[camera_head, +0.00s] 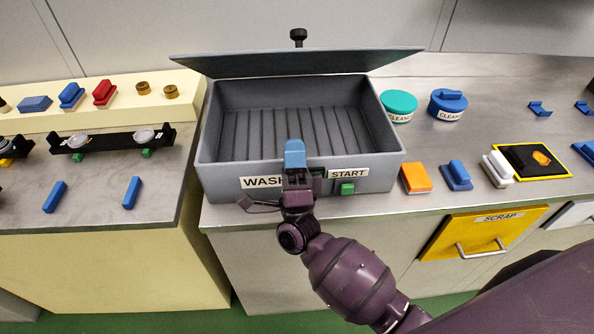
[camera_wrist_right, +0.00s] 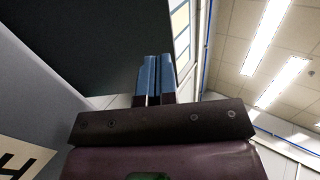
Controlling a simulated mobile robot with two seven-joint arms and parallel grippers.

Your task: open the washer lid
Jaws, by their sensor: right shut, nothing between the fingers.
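The washer (camera_head: 222,172) is a grey open-topped box with a ribbed floor, standing on the metal counter. Its front carries a "WASH" label, partly hidden by my gripper, and a green START button (camera_head: 347,189). The washer lid (camera_head: 300,62) is a dark grey panel raised along the back edge, so the inside is exposed and looks empty. My right gripper (camera_head: 295,150) is shut and empty, its blue fingertips at the front wall of the washer. In the right wrist view the blue fingers (camera_wrist_right: 154,78) are together, with the lid's dark underside (camera_wrist_right: 90,40) above them. My left gripper is not in view.
Teal and blue round CLEAN containers (camera_head: 398,106) stand right of the washer. Orange, blue and white blocks (camera_head: 415,178) lie near the counter's front edge. A yellow SCRAP drawer (camera_head: 480,235) is below. Speaker parts lie on the left bench (camera_head: 95,185).

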